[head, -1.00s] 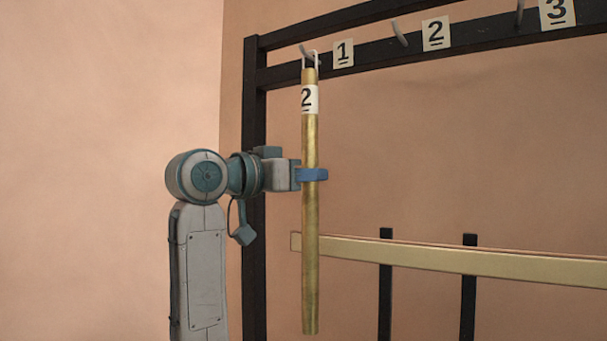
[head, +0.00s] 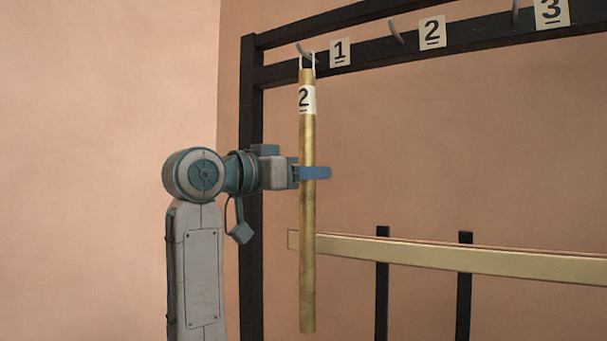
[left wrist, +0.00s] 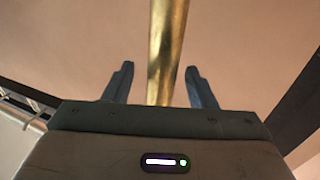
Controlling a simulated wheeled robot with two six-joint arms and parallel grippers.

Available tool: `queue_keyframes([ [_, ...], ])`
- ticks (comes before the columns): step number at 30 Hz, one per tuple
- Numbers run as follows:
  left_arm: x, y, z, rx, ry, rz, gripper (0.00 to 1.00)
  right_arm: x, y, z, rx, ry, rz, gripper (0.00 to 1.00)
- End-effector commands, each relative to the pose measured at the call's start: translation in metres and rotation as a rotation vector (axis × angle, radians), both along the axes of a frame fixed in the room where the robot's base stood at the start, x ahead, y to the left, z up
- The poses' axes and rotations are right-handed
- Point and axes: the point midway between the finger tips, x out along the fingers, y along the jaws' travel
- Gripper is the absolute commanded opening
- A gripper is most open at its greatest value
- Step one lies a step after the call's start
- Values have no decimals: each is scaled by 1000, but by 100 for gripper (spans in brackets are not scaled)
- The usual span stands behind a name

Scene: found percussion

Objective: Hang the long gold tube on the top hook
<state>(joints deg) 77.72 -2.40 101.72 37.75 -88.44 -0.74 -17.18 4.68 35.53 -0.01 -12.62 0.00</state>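The long gold tube (head: 308,220) hangs upright, with a tag reading 2 near its top. Its pale cord loop (head: 314,62) meets the hook (head: 301,49) beside the tag 1, and the loop looks to be over that hook. My left gripper (head: 315,173) is around the tube's upper middle, one blue finger crossing in front of it. In the left wrist view the tube (left wrist: 166,50) passes between the two fingers of the left gripper (left wrist: 159,68), with a gap on each side. The gripper is open. My right gripper is out of view.
The hook is on a black rack rail (head: 370,52). More hooks stand to the right beside tag 2 (head: 432,32) and tag 3 (head: 551,10). A black post (head: 251,140) is behind my left wrist. A pale gold bar (head: 450,257) runs behind the tube, low down.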

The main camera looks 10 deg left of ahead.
Motion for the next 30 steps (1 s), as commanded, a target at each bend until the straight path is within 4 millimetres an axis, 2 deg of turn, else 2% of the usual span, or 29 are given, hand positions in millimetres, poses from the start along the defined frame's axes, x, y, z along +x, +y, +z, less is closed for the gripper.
queue_keyframes([
  [5, -2, 3, -2, 1, 2, 1, 51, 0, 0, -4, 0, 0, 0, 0],
  [8, -10, 10, -5, 1, -1, 2, 51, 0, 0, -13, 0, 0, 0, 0],
  [15, -46, 40, -8, 2, -4, 5, 51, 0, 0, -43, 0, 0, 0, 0],
  [21, -73, 61, -6, 2, -4, 3, 51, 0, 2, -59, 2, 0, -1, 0],
  [30, -84, 70, -3, 1, -1, 0, 51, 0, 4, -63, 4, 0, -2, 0],
])
